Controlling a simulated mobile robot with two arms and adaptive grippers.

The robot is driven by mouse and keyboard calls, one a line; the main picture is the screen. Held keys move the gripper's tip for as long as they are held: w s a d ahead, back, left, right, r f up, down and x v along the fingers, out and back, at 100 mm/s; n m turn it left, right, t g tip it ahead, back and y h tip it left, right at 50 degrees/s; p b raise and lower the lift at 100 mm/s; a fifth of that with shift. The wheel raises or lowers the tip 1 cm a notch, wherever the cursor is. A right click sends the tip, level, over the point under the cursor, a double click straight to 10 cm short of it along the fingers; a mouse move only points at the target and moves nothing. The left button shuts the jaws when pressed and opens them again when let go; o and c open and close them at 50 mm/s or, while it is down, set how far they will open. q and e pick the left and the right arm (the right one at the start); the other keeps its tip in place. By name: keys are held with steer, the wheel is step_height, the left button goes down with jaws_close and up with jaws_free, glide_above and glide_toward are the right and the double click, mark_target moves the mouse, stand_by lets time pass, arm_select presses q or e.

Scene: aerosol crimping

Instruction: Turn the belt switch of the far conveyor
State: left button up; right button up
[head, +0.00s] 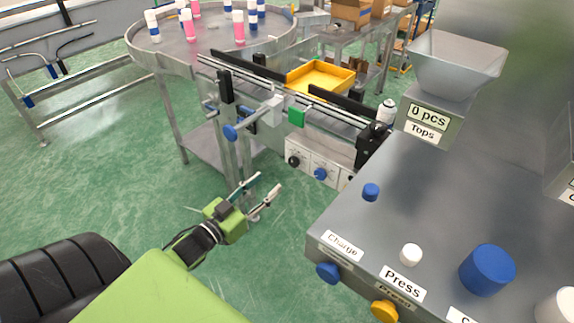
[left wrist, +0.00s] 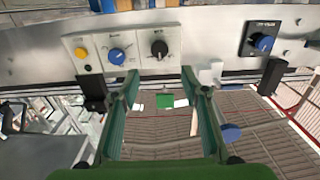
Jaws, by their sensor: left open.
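The far conveyor (head: 330,108) has a white control panel on its near side. In the head view the panel carries a black knob (head: 294,160) and a blue knob (head: 320,173). The left wrist view shows the black knob (left wrist: 159,48), the blue knob (left wrist: 116,56) and a yellow button (left wrist: 81,53). Their labels are too small to read surely, so I cannot tell which is the belt switch. My left gripper (head: 268,185) is open and empty, in front of the panel and apart from it. In the left wrist view its fingertips (left wrist: 160,78) frame the black knob.
A separate dark switch (left wrist: 260,40) with a blue knob sits farther right in the left wrist view. A yellow tray (head: 322,76) lies by the conveyor. A round table (head: 190,58) bears several bottles. A grey machine (head: 440,225) with buttons stands at right.

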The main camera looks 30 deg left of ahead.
mark_target(292, 162)
arm_select(q)
steer(key=w, duration=0.7)
steer(key=w+d, duration=0.1)
steer(key=w, duration=0.3)
steer(key=shift+p, duration=0.35)
steer(key=c, duration=1.1)
